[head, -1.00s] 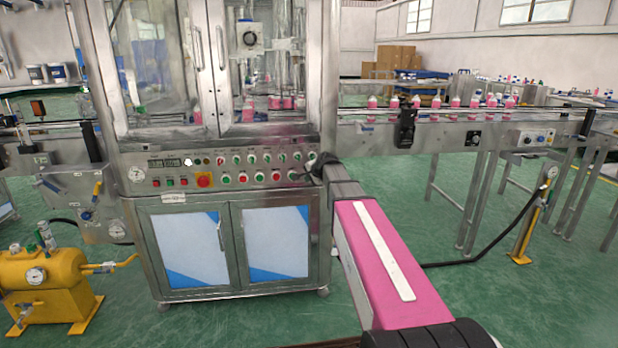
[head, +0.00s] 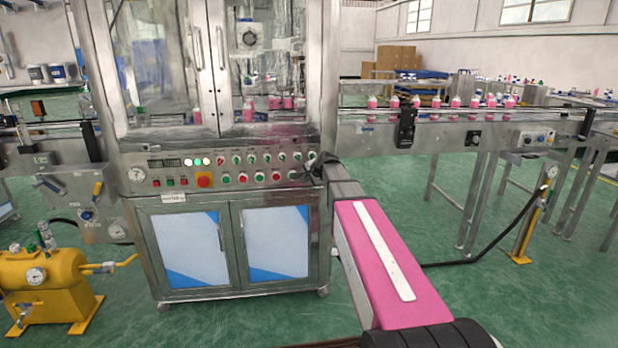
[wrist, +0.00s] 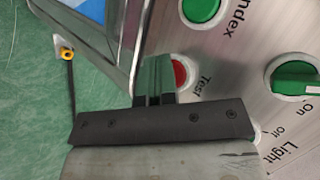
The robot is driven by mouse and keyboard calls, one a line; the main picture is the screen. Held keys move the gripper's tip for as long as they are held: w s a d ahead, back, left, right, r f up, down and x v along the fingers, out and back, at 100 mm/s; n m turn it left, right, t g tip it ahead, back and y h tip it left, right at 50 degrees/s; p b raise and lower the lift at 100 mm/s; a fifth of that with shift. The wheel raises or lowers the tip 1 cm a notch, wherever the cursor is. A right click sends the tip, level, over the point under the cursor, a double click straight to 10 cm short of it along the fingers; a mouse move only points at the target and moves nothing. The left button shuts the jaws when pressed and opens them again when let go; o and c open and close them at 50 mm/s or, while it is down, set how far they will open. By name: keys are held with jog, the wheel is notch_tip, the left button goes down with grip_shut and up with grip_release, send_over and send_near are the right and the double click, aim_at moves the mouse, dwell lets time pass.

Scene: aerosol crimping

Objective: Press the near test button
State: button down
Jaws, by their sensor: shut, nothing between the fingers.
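The near test button is a red round button (wrist: 180,75) with a pale ring, beside the word "Test" on the steel panel in the wrist view. My gripper (wrist: 153,68) is shut and empty, and its fingertips overlap the button's left part. I cannot tell whether they touch it. In the head view my dark gripper (head: 312,162) is at the right end of the machine's control panel (head: 217,191), where it hides part of the panel.
A green button (wrist: 200,8) marked "Index" and a green "Light" knob (wrist: 296,78) are close by. The crimping machine's glass doors (head: 165,60) stand above the panel. A conveyor (head: 450,135) with pink bottles runs right. A yellow tank (head: 45,275) stands at lower left.

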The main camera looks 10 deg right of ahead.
jog(key=shift+s, duration=0.8)
jog(key=shift+s, duration=0.15)
jog(key=s, duration=0.4)
jog(key=shift+s, duration=0.4)
jog(key=s+f+n+g+h, duration=0.1)
jog(key=s+f+n+g, duration=0.2)
jog(key=s+f, duration=0.4)
jog(key=s+d+f+n+g+h, duration=0.1)
jog(key=s+f+n+g, duration=0.2)
jog(key=s+f, duration=0.4)
jog(key=s+d+f+n+g+h, duration=0.1)
jog(key=s+f+n+g, duration=0.2)
jog(key=s, duration=1.3)
notch_tip(320, 180, down, 5)
jog(key=shift+r+n+h, duration=0.2)
jog(key=shift+n+h, duration=0.2)
jog(key=shift+n, duration=0.6)
